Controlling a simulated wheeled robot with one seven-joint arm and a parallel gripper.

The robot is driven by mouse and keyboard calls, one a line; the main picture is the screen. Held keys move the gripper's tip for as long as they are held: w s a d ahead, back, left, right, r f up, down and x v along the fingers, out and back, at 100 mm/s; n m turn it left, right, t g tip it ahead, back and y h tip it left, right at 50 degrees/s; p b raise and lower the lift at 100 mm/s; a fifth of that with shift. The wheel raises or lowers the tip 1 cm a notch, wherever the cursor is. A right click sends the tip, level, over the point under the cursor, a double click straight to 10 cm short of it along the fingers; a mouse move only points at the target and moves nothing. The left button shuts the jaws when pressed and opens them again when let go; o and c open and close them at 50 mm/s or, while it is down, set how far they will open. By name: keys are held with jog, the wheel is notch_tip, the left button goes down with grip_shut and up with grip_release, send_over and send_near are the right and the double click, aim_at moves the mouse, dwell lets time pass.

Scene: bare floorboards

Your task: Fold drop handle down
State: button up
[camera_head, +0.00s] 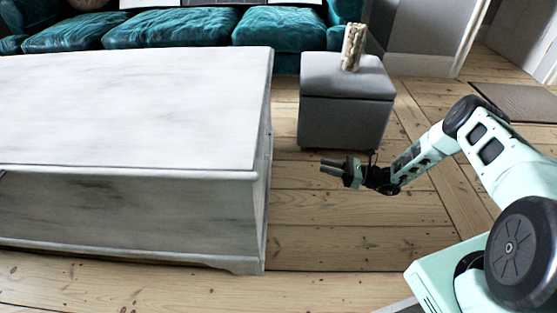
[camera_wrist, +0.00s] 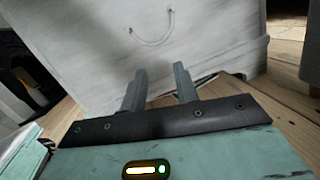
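The drop handle (camera_wrist: 152,42) is a thin grey curved bail on the white end panel of the chest-like table (camera_wrist: 95,45). In the wrist view it bows toward the bottom of the picture between two small mounts; I cannot tell whether it lies flat or stands out. The white-grey table (camera_head: 130,110) fills the left of the head view, where its handle side is hidden. My gripper (camera_head: 332,168) is off the table's right end, pointing at it. In the wrist view its two fingers (camera_wrist: 158,84) are apart with nothing between them, short of the panel and clear of the handle.
A grey ottoman (camera_head: 345,112) with a patterned vase (camera_head: 353,47) stands behind my gripper. A teal sofa (camera_head: 200,32) lines the back, and a brown mat (camera_head: 520,102) lies at the right. Bare floorboards (camera_head: 345,235) are free between the table and my base.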

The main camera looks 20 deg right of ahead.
jog(key=w+a+m+g+b, duration=0.1)
jog(key=w+a+m+b, duration=0.3)
jog(key=a+m, duration=0.3)
jog(key=w+a+r+m+g+b, duration=0.1)
jog(key=w+a+m+g+b, duration=0.1)
jog(key=w+a+m+b, duration=0.2)
jog(key=shift+a+r+m+y+b, duration=0.3)
jog(key=shift+a+m+y+b, duration=0.1)
jog(key=shift+a+m+b, duration=1.35)
jog(key=shift+a+n, duration=0.2)
jog(key=shift+n, duration=0.05)
grip_shut()
